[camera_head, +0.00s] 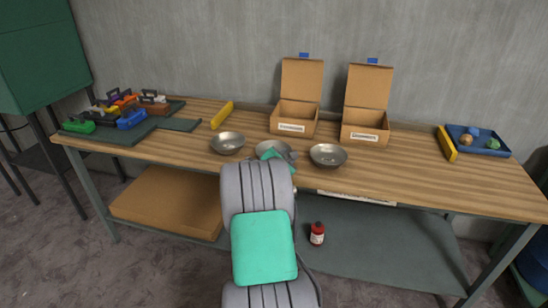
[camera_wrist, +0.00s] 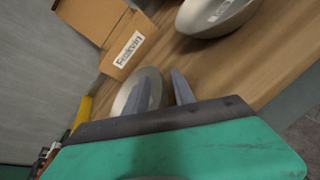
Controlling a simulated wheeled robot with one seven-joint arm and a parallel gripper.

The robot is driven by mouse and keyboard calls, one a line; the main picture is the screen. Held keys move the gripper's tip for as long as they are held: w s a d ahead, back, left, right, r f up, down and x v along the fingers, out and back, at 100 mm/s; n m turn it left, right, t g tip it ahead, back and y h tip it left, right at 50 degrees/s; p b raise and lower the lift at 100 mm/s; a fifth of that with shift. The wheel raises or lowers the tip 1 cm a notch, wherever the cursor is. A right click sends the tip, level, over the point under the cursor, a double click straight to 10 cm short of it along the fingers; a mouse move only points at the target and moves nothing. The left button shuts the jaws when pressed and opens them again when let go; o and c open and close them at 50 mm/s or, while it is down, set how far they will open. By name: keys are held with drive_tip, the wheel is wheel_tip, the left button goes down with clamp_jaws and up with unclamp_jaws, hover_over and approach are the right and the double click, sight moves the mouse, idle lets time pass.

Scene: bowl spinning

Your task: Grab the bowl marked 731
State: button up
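Three metal bowls stand in a row on the wooden bench: left bowl (camera_head: 227,144), middle bowl (camera_head: 268,147) and right bowl (camera_head: 328,156). I cannot read the number 731 on any of them. My gripper (camera_head: 280,155) is at the middle bowl and hides part of it. In the wrist view, my gripper's two grey fingers (camera_wrist: 162,75) are apart, with one bowl (camera_wrist: 128,93) behind them; its rim shows between them. Contact cannot be told. Another bowl (camera_wrist: 213,22), at the top of that view, bears a white label too cut off to read.
Two open cardboard boxes (camera_head: 293,119) (camera_head: 364,124) stand behind the bowls. Yellow bars (camera_head: 222,115) (camera_head: 447,143) lie to either side. A blue tray (camera_head: 497,151) is far right; coloured tools (camera_head: 131,119) are far left. A red bottle (camera_head: 317,234) stands on the lower shelf.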

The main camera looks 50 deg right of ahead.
drive_tip(key=shift+c, duration=0.2)
clamp_jaws()
idle(1.1)
